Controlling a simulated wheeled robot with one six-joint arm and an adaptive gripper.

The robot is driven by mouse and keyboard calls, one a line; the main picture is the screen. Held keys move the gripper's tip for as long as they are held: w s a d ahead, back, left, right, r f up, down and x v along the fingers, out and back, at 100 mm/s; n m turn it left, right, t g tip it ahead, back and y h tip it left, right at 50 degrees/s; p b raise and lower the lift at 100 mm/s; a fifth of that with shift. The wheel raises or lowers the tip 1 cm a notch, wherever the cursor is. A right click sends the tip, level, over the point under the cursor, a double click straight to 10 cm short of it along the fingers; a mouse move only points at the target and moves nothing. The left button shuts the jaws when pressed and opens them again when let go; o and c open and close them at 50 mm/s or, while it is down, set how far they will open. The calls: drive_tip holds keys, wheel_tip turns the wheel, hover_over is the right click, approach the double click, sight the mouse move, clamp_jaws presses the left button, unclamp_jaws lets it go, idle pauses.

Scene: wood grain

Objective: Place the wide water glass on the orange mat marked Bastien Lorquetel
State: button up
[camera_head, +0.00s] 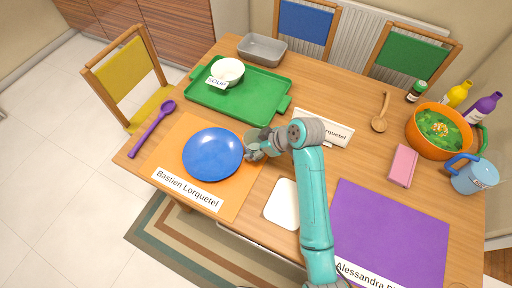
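The orange mat (233,197) lies at the left front of the table, with a white label reading Bastien Lorquetel (187,188) along its front edge. A blue plate (212,154) sits on it. My gripper (252,152) is low at the mat's right side, just right of the plate. A pale, see-through shape, perhaps the wide water glass (251,136), shows at the gripper's far left side, partly hidden by it. I cannot tell whether the gripper holds it or is only beside it. The fingers are too small and covered to read.
Behind are a green tray (240,105) with a white bowl (228,72) and a grey dish (262,50). A white pad (283,205) and purple mat (390,235) lie right. An orange bowl (440,145) and blue jug (474,177) stand far right.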

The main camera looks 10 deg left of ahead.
drive_tip(key=shift+f, duration=0.4)
drive_tip(key=shift+f, duration=0.1)
drive_tip(key=o, duration=1.3)
drive_tip(key=shift+c, duration=0.2)
drive_tip(key=v, duration=1.2)
